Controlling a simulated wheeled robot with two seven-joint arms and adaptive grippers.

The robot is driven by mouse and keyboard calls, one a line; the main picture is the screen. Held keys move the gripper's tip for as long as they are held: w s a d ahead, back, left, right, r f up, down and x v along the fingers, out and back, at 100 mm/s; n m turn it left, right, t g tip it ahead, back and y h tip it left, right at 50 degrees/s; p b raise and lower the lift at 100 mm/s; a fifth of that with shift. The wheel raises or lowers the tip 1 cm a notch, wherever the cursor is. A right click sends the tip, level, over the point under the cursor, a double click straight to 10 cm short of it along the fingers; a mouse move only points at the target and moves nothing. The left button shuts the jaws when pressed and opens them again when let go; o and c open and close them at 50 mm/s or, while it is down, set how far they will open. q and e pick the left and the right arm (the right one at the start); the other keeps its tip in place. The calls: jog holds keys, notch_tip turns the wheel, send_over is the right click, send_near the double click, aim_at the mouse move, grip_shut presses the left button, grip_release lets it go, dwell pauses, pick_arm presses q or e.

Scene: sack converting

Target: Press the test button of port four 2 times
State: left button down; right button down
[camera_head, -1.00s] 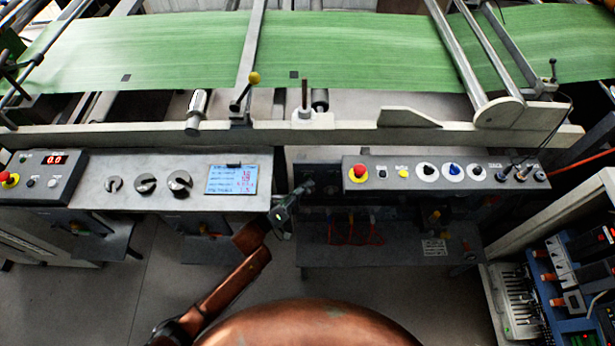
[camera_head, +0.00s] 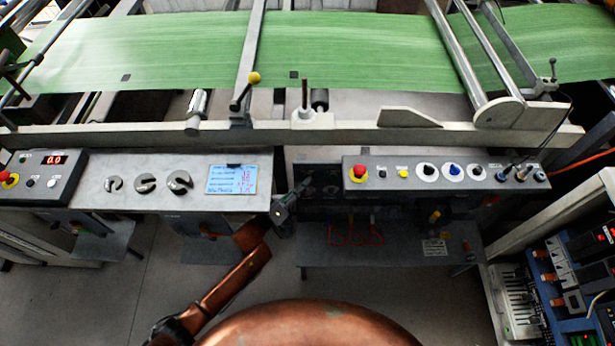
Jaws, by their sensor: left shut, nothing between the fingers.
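My left gripper (camera_head: 302,187) is shut and empty, with its fingers pointing up and to the right. It is in front of a dark panel (camera_head: 322,178) set back between the two control consoles. Faint round shapes show on that panel, but the gripper covers part of it and the shadow hides its detail. I cannot make out a port number or a test button there, or whether the fingertips touch the panel. My right gripper is not in view.
The right console (camera_head: 445,172) has a red stop button, several knobs and plugged cables. A lower shelf (camera_head: 390,252) juts out under the right console. A blue rack of modules (camera_head: 545,280) stands at right.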

pick_arm(q)
jog(key=shift+s+p, duration=0.6)
jog(key=shift+s, duration=0.25)
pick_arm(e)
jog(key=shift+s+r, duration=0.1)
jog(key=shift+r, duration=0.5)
